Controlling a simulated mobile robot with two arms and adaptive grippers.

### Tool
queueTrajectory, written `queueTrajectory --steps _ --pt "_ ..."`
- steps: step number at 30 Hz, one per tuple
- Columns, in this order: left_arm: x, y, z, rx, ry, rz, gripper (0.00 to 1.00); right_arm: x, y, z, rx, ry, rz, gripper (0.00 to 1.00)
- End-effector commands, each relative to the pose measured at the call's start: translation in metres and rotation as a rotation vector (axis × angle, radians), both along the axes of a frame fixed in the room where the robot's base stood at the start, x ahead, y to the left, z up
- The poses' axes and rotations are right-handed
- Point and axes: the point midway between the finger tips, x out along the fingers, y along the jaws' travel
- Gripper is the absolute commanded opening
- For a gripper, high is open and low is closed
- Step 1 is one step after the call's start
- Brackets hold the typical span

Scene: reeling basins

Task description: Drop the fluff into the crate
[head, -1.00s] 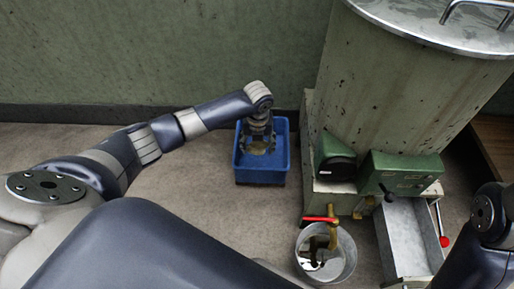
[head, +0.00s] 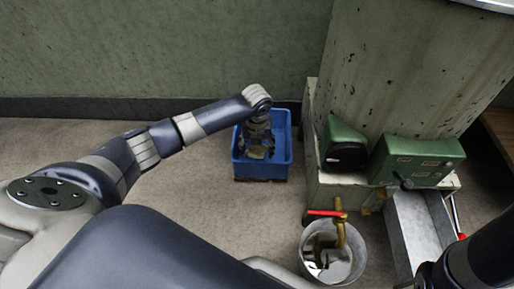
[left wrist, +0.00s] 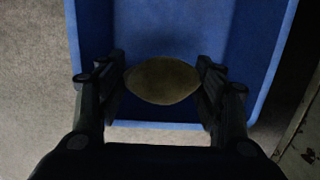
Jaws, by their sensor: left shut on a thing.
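The fluff (left wrist: 163,80) is a dull yellow-brown rounded lump between the two fingers of my left gripper (left wrist: 163,84). My left gripper (head: 257,150) is shut on it and points down over the blue crate (head: 262,177). The fluff also shows in the head view (head: 256,154), small and partly covered by the fingers. In the left wrist view the crate's front rim (left wrist: 165,126) passes below the fluff, and the crate's inside lies behind it. The height of the fluff above the crate floor is hard to tell. My right gripper is not in view.
A large machine with a green control box (head: 418,160) stands to the right of the crate. A metal bucket (head: 345,268) under a brass tap with a red handle (head: 327,213) and a grey metal trough (head: 413,230) are in front. The floor left of the crate is clear.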

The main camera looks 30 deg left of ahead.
Motion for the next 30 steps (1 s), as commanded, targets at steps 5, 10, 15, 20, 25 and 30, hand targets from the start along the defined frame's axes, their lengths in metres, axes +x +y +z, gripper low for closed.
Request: queueTrajectory --steps 5,10,15,20,25,30 --pt "0.000 0.000 0.001 0.000 -0.001 0.000 0.46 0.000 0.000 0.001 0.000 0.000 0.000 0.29" --pt "0.000 0.000 0.001 0.000 -0.001 0.000 0.85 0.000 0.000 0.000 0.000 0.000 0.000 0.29" --pt "0.000 0.000 0.001 0.000 0.000 0.000 0.85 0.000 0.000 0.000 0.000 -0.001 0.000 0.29" --pt "0.000 0.000 0.001 0.000 0.000 0.000 0.85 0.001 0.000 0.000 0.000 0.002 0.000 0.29" --pt "0.000 0.000 0.016 0.000 -0.005 0.001 0.85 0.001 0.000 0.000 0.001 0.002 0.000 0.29" --pt "-0.003 -0.002 0.050 0.000 -0.005 0.000 0.85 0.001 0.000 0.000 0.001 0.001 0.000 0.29"
